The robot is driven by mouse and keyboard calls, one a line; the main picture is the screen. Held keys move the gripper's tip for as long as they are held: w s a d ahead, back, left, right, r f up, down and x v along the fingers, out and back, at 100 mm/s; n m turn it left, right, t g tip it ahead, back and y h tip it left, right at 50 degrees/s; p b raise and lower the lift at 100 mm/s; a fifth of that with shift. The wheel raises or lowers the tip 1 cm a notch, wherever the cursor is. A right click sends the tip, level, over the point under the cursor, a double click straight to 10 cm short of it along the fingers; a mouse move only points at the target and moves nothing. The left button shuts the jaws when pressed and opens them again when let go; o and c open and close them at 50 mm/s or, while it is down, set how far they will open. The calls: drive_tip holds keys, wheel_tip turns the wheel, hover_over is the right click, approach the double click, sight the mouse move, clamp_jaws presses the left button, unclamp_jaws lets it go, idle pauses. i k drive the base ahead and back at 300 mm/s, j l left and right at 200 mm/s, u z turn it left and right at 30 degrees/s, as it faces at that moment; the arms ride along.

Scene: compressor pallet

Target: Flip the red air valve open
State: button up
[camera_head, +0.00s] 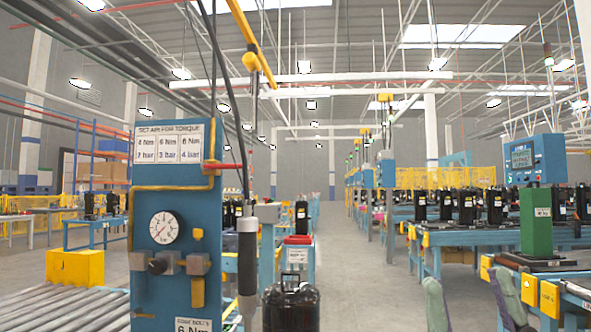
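A blue panel (150,300) stands upright at left centre. The red air valve lever (226,166) sticks out level to the right from the panel's upper right, by the yellow air pipe (212,172). The lever is small, and its exact joint with the pipe is hard to make out. A round white gauge (165,228) is on the panel, with its needle hard to read at this size. A torque label (168,143) is above it, and a grey regulator with a black knob (158,263) is below.
A black hanging tool (247,270) is just right of the panel, with a black compressor (291,306) beside it. Rollers (60,308) lie at lower left. The aisle floor (355,260) is clear.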

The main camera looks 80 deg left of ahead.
sight(204, 166)
drive_tip(key=u, duration=2.9)
drive_tip(key=i+l+u, duration=0.15)
drive_tip(key=l, duration=0.25)
drive_tip(key=i+l+u, duration=0.2)
drive_tip(key=l, duration=0.2)
drive_tip(key=k, duration=0.05)
